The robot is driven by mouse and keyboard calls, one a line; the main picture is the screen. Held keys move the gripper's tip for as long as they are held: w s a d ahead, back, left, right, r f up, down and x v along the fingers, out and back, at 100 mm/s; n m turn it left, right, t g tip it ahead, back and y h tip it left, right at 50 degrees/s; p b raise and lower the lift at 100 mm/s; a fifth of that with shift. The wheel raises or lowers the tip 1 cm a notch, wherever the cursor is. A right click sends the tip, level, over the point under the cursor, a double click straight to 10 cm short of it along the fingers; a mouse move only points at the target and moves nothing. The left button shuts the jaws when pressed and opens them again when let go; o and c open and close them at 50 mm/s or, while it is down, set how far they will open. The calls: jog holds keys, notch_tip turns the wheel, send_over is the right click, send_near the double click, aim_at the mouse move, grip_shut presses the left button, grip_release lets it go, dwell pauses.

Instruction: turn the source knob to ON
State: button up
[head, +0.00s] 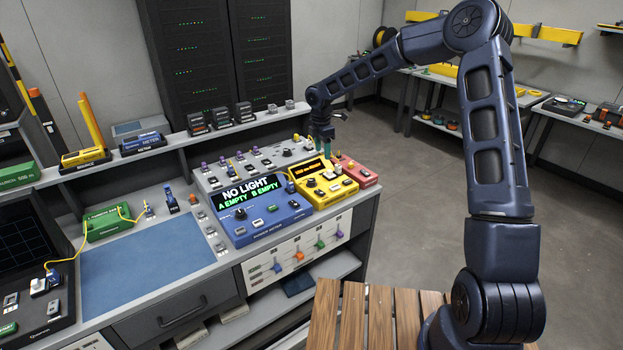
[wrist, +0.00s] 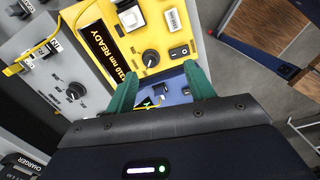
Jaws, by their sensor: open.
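The source is a yellow box (head: 322,196) with an orange display, standing right of the blue meter (head: 262,216). In the wrist view the yellow box (wrist: 180,18) shows a display (wrist: 104,48) ending in "nm READY". Its black round knob (wrist: 151,59) sits below the display with a light pointer mark; its setting is too small to read. My gripper (head: 327,150) is above the back of the yellow box. In the wrist view its green fingers (wrist: 160,72) are apart and empty, with the knob just past the tips, between their lines. No contact shows.
The blue meter reads "NO LIGHT, A EMPTY, B EMPTY". A red box (head: 359,174) stands right of the yellow one. A grey panel with a knob (wrist: 75,90) lies left in the wrist view. A blue mat (head: 145,262) leaves free bench room at left.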

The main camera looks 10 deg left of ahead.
jog(key=n, duration=0.2)
send_over(311, 180)
notch_tip(311, 180, down, 3)
jog(key=shift+y, duration=0.3)
notch_tip(311, 180, down, 11)
jog(key=shift+s+d+f, duration=0.1)
jog(key=shift+f, duration=0.05)
jog(key=c, duration=1)
